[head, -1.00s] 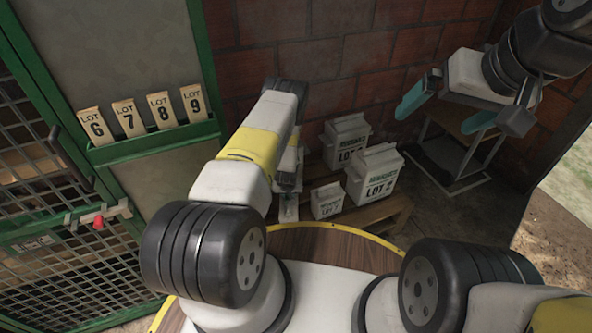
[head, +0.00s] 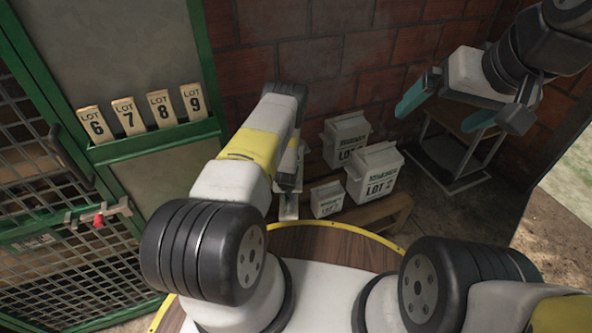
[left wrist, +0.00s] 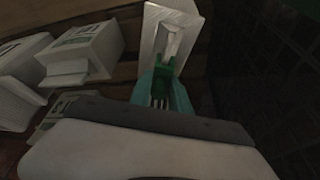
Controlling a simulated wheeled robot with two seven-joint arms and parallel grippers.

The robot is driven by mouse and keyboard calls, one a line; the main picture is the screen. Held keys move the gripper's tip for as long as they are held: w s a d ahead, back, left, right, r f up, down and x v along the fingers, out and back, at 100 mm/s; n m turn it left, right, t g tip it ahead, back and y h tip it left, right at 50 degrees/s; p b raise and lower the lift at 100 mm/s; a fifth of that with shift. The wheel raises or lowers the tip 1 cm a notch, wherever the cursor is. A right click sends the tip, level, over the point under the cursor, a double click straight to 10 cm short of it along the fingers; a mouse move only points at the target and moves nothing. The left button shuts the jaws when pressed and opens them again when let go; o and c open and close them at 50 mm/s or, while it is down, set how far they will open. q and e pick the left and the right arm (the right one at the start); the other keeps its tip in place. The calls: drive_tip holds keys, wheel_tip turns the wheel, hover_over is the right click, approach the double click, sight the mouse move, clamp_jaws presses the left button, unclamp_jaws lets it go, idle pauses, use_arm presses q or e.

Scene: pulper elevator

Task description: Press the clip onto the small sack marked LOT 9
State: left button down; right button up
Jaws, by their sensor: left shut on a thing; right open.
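Three white sacks with LOT labels stand on a low wooden bench in the head view: a back one (head: 345,139), a large front one (head: 374,172) and a small one (head: 327,199). I cannot read their numbers surely. In the head view my left arm mostly hides this gripper, left of the small sack. My right gripper (head: 441,106) is open and empty, high at the right.
Tags for LOT 6, 7, 8 and 9 (head: 192,102) stand on a green ledge (head: 150,145) at the left. A green mesh gate (head: 60,235) with a red knob is below. A small metal-framed table (head: 455,150) stands at the back right. A brick wall closes the back.

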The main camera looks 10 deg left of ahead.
use_arm(q)
drive_tip(key=c, duration=0.7)
unclamp_jaws()
drive_tip(key=shift+o, duration=0.2)
drive_tip(key=shift+r, duration=0.1)
drive_tip(key=shift+r, duration=3.4)
clamp_jaws()
